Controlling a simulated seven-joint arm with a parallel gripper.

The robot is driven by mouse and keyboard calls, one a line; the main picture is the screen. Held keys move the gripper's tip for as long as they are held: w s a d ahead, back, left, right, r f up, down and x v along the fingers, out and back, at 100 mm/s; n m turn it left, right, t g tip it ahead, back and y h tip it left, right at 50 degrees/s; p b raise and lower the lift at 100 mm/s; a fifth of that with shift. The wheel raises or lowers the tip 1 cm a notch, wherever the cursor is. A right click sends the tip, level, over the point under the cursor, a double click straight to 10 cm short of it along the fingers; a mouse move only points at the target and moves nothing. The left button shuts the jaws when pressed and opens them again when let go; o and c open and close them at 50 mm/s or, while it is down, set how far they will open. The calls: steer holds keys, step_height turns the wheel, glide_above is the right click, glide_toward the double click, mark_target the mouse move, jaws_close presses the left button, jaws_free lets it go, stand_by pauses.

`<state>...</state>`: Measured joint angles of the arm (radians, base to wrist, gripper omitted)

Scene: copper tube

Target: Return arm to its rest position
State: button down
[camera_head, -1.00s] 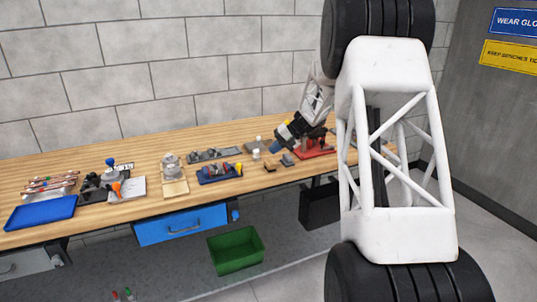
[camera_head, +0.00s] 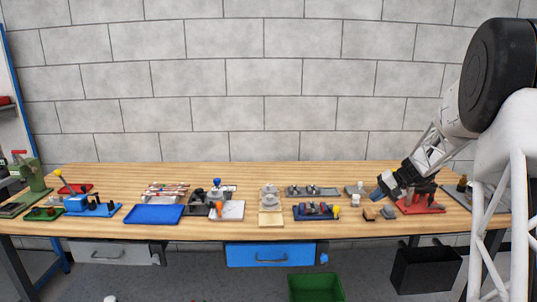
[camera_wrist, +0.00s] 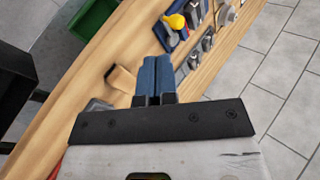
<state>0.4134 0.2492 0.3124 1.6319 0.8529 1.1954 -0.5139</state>
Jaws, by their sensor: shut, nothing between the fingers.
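My gripper (camera_head: 378,194) is at the right part of the workbench (camera_head: 110,176) in the head view, above the bench top. In the wrist view its two blue fingers (camera_wrist: 155,78) are together, with nothing between them. My white arm comes in from the right side of the head view and hides part of the bench's right end. No copper tube can be made out for sure; several thin reddish rods (camera_head: 165,191) lie on a rack left of the middle.
A red fixture (camera_head: 420,206) stands close by my gripper. A blue tool tray (camera_head: 316,213), small blocks (camera_head: 388,213) and a blue flat tray (camera_head: 153,215) sit along the bench. A green bin (camera_head: 316,288) and a black bin (camera_head: 426,270) are below the front edge.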

steer(key=s+a+r+n+g+h, duration=0.1)
steer(key=s+a+r, duration=0.35)
steer(key=s, duration=0.35)
steer(key=s+a+r+h, duration=0.2)
steer(key=s+a+r, duration=0.1)
steer(key=s+a, duration=0.4)
steer(key=s+a+r+n+g+h, duration=0.1)
steer(key=s+a+r, duration=0.3)
steer(key=s, duration=0.5)
steer(key=s+a+f+h, duration=0.2)
steer(key=s+a, duration=0.1)
steer(key=s, duration=1)
steer(key=s+a+f+n+t+h, duration=0.1)
steer(key=s+a+h, duration=0.1)
steer(key=s, duration=1.2)
steer(key=shift+s+a+f+n+t+h, duration=0.3)
steer(key=shift+a+f+h, duration=0.1)
steer(key=shift+a, duration=0.15)
steer(key=shift+w, duration=0.1)
